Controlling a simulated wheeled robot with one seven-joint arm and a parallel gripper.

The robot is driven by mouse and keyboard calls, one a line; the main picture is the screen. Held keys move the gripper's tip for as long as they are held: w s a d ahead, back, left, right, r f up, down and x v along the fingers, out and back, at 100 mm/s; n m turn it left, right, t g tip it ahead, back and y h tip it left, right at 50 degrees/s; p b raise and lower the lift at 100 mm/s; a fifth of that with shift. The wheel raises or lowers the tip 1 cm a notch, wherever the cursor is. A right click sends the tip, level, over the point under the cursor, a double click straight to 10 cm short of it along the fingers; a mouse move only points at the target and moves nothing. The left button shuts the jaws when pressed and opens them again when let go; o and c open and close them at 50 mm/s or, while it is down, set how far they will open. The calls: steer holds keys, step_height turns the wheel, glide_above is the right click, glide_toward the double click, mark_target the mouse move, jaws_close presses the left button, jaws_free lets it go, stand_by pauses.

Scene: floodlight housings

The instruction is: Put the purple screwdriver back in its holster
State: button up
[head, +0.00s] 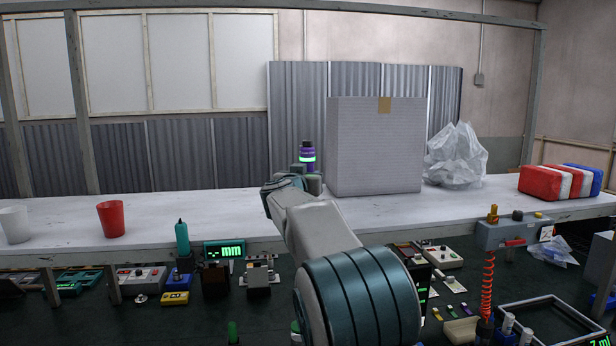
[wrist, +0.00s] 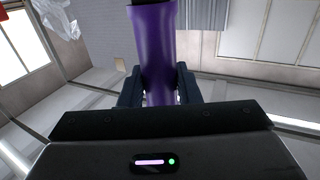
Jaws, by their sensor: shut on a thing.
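The purple screwdriver (head: 307,151) stands upright above my gripper (head: 306,181), with a dark top and a bright green band, left of the large box. In the wrist view its purple handle (wrist: 160,50) is between the two dark fingers of my gripper (wrist: 160,88), which is shut on it. Its lower end is hidden in the head view by my gripper and arm. I cannot tell which item is its holster.
A grey box (head: 375,150), crumpled clear plastic (head: 457,157) and a striped bundle (head: 560,182) are on the white shelf (head: 165,212). A red cup (head: 111,219) and white cup (head: 15,224) stand at left. The lower bench is crowded; an orange coil (head: 488,285) hangs at right.

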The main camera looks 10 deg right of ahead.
steer(key=shift+s+a+r, duration=0.15)
steer(key=shift+a+r, duration=0.05)
steer(key=shift+f, duration=0.2)
steer(key=shift+s+a+f+b, duration=0.1)
steer(key=shift+a+f+b, duration=0.05)
steer(key=shift+f+b, duration=1.1)
steer(key=shift+w+d+f+b, duration=0.15)
steer(key=shift+f+b, duration=0.2)
steer(key=shift+f, duration=0.4)
steer(key=shift+w+d+f+b, duration=0.1)
steer(key=shift+f+b, duration=0.25)
steer(key=shift+f, duration=0.4)
steer(key=shift+s+a+r+p, duration=0.1)
steer(key=shift+s+a+p, duration=0.1)
steer(key=shift+a+p, duration=0.2)
steer(key=shift+w+d, duration=0.15)
steer(key=shift+d, duration=0.15)
steer(key=shift+a+p, duration=0.15)
steer(key=shift+p, duration=0.3)
steer(key=shift+d+p, duration=0.2)
steer(key=shift+p, duration=0.25)
